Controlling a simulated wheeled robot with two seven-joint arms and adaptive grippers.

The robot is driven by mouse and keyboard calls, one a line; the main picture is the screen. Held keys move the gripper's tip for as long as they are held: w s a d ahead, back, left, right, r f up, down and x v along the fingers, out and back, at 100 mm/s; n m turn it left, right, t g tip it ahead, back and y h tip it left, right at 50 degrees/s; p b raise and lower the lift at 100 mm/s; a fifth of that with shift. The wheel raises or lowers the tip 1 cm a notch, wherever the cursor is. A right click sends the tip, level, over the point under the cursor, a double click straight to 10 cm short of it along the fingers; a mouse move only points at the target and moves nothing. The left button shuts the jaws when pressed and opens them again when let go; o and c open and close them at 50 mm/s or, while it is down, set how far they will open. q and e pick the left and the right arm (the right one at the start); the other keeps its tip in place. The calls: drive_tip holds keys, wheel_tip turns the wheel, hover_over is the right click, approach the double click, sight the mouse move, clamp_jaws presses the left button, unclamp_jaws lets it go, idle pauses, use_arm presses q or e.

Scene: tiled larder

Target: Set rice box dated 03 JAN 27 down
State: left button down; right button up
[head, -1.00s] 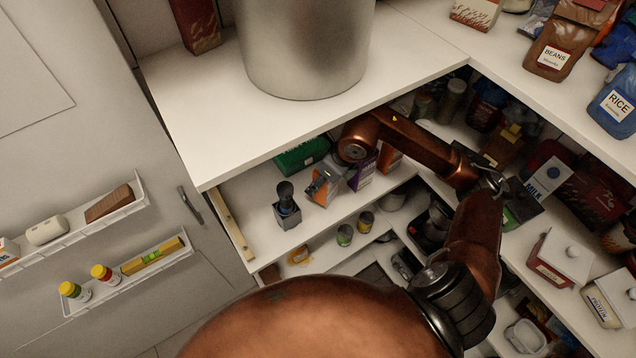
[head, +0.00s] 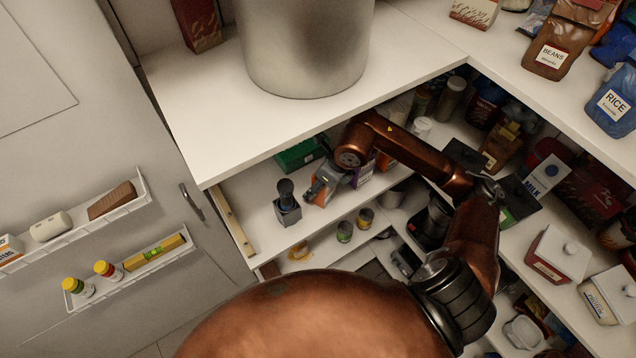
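My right arm reaches under the upper counter to the shelf below, and its grey gripper (head: 316,187) points down and left. An orange and pale box (head: 324,197) is right at the fingers, low over the shelf or standing on it. I cannot tell which, nor whether the fingers grip it. No date or rice label is readable on it, so I cannot confirm that it is the rice box. A purple and white box (head: 364,173) stands just right of it, partly behind my wrist. My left gripper is not in view.
A dark grey container with a black top (head: 287,206) stands just left of the gripper on the white shelf (head: 248,196). A green box (head: 298,155) is behind. The upper counter (head: 200,120) overhangs the shelf. Cans (head: 344,231) stand on the level below.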

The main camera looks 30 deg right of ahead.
drive_tip(key=shift+o, duration=0.2)
drive_tip(key=shift+r, duration=0.25)
drive_tip(key=s+d+r+b, duration=0.4)
drive_tip(key=s+d, duration=0.2)
drive_tip(key=s, duration=0.6)
drive_tip(key=shift+s+d+r+b, duration=0.15)
drive_tip(key=shift+s+r+b, duration=0.05)
drive_tip(key=shift+b, duration=0.15)
